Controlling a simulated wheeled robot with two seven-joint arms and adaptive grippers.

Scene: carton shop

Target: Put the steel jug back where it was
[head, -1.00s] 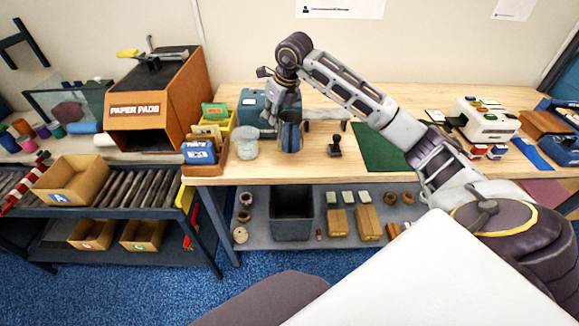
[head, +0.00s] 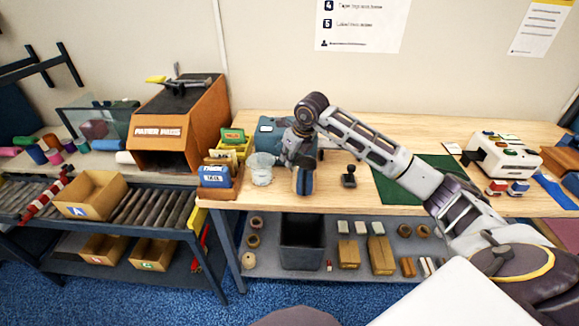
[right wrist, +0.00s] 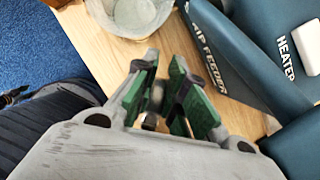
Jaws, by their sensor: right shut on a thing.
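My right gripper (head: 298,160) is shut, low over the front part of the wooden bench. A narrow blue-grey upright shape (head: 306,183) shows under its fingers; I take it to be the steel jug, mostly hidden by the gripper. I cannot tell whether its base touches the bench. In the right wrist view, the green-padded fingers (right wrist: 166,100) are close together, with a small metallic part between them. A pale grey vessel (head: 262,168) stands just left of the gripper; its rim also shows in the right wrist view (right wrist: 135,14). My left gripper is not in view.
A small black-handled stamp (head: 349,177) and a green mat (head: 400,190) lie to the right. A dark bin (head: 302,243) stands on the lower shelf.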

